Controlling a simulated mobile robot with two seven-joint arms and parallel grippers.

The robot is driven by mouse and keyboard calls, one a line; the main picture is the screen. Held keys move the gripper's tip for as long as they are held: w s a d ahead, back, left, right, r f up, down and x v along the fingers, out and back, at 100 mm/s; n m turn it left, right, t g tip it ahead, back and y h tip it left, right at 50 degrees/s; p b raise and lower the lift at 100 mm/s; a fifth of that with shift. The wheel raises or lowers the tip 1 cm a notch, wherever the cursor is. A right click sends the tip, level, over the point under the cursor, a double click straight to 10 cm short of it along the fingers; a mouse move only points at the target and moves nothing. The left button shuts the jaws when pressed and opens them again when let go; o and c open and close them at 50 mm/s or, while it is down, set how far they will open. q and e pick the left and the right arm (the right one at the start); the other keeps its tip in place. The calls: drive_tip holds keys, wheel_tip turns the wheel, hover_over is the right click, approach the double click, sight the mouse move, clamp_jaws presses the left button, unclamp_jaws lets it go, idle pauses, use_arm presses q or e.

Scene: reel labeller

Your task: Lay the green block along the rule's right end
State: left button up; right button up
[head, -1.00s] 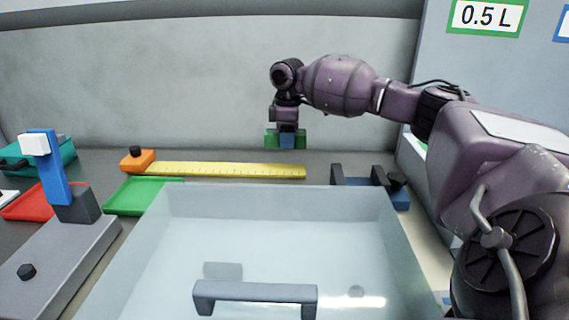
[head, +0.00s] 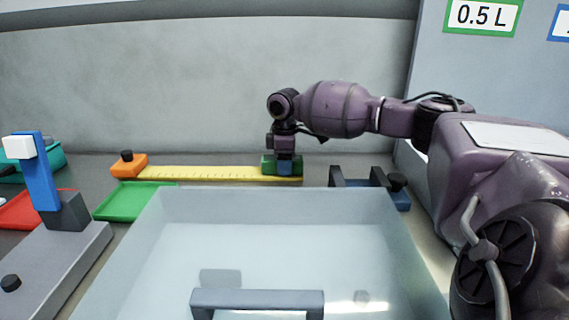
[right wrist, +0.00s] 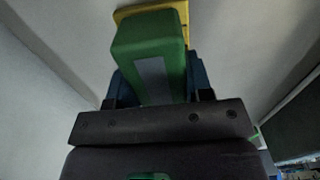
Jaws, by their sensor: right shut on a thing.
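The yellow rule (head: 215,173) lies along the back of the bench, with an orange block with a black knob (head: 128,166) at its left end. My right gripper (head: 284,167) is shut on the green block (head: 268,165) at the rule's right end. In the right wrist view the green block (right wrist: 150,52) sits between my blue fingers, with the yellow rule (right wrist: 150,10) just beyond it. The block's underside is hidden, so I cannot tell whether it touches the rule or bench. My left gripper is not in view.
A clear bin with a grey handle (head: 258,298) fills the front middle. A dark blue fixture (head: 370,180) stands right of the rule. A green tray (head: 135,201), a red tray (head: 18,212) and a blue post on a grey base (head: 50,180) are at left.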

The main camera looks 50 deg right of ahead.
drive_tip(key=o, duration=1)
drive_tip(key=shift+f, duration=0.15)
wheel_tip(320, 180, up, 12)
drive_tip(key=shift+r+p, duration=0.15)
drive_tip(key=shift+p, duration=1.05)
